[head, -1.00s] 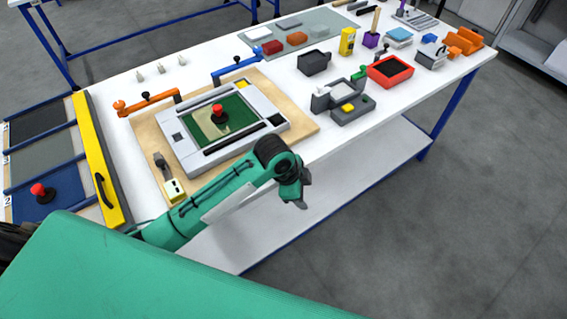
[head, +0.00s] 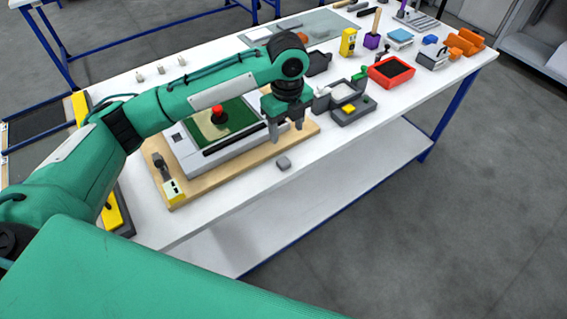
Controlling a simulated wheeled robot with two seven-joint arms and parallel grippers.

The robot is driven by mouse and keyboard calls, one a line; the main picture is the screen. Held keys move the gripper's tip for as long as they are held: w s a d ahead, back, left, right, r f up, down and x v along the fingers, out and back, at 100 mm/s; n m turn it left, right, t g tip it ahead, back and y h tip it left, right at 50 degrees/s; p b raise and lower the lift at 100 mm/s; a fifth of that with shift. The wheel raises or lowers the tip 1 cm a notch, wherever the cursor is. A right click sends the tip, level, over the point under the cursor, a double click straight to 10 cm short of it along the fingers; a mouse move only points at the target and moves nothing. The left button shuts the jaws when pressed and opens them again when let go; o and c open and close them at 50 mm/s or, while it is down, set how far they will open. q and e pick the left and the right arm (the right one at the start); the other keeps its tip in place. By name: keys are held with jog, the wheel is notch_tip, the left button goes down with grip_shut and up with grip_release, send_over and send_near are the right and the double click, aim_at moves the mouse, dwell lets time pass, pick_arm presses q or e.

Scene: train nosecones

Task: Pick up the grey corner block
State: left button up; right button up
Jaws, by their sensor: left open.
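A small grey block (head: 284,162), which looks like the grey corner block, lies on the white table (head: 240,197) near its front edge, just in front of the wooden board. My left gripper (head: 286,134) points down above and slightly behind the block in the head view. Its two fingers are apart with nothing between them. The fingers do not touch the block. My right gripper is not in view.
The wooden board (head: 157,149) carries a grey-framed fixture with a green panel and red knob (head: 217,112). A dark grey fixture (head: 352,116) and a red tray (head: 391,72) stand to the right. The table's front strip around the block is clear.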

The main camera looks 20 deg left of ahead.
pick_arm(q)
jog(key=p, duration=0.1)
send_over(285, 163)
jog(key=f, duration=0.8)
jog(key=shift+s+d+f, duration=0.1)
jog(key=shift+d+f, duration=0.1)
jog(key=shift+a+f+p, duration=0.15)
jog(key=shift+f+p, duration=0.35)
jog(key=shift+f, duration=0.85)
jog(key=shift+a+f+p, duration=0.1)
jog(key=shift+f+p, duration=0.35)
jog(key=shift+f, duration=0.85)
jog(key=c, duration=1.1)
jog(key=shift+o, duration=0.2)
jog(key=shift+r, duration=0.1)
